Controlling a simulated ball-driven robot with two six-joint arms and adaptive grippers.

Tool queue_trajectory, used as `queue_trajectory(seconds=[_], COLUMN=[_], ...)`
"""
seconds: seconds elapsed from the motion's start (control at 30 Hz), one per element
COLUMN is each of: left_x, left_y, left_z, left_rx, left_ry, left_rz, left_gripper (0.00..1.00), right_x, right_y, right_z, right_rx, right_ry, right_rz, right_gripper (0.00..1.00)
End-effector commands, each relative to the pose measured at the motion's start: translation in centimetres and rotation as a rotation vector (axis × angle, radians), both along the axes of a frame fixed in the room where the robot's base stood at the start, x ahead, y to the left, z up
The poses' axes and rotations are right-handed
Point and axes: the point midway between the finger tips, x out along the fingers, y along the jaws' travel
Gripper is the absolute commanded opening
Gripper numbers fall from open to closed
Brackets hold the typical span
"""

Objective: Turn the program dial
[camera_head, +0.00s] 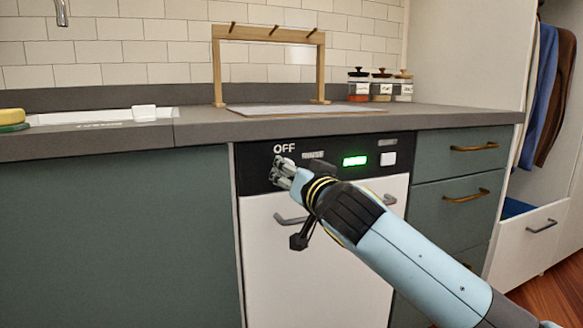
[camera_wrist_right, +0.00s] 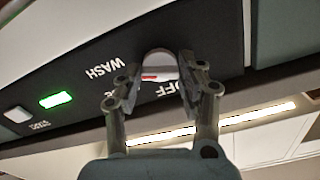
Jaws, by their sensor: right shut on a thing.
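The program dial (camera_wrist_right: 160,66) is a pale round knob with a red mark, on the dishwasher's black control panel (camera_head: 330,162). My right gripper (camera_head: 281,170) reaches in from the lower right and is at the dial, hiding most of it in the head view. In the right wrist view, the two fingers of my right gripper (camera_wrist_right: 162,78) are closed on either side of the dial. The words WASH and OFF show on the panel around it, partly covered by the fingers. My left gripper is not in view.
A lit green display (camera_head: 355,161) and a white button (camera_head: 388,159) are right of the dial. The white dishwasher door (camera_head: 270,270) with its handle is below. The grey counter (camera_head: 440,115) overhangs the panel. An open white drawer (camera_head: 530,240) is at far right.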

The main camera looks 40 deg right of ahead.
Motion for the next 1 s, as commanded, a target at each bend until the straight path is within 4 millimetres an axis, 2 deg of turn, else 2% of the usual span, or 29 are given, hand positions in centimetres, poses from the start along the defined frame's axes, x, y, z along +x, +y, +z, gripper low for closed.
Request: queue_trajectory(seconds=[0.3, 0.67, 1.0], left_x=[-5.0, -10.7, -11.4], left_y=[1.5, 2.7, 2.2], left_z=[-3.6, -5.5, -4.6], left_rx=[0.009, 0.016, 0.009], left_ry=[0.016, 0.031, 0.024], left_rz=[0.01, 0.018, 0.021], left_gripper=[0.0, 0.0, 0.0], right_x=[0.0, 0.0, 0.0], right_y=[0.0, 0.0, 0.0], right_z=[0.4, 0.3, 0.2], right_rx=[-0.281, -0.615, -0.929], right_ry=[0.067, 0.148, 0.223], right_rz=[0.0, -0.001, 0.0], right_gripper=[0.06, 0.06, 0.06])
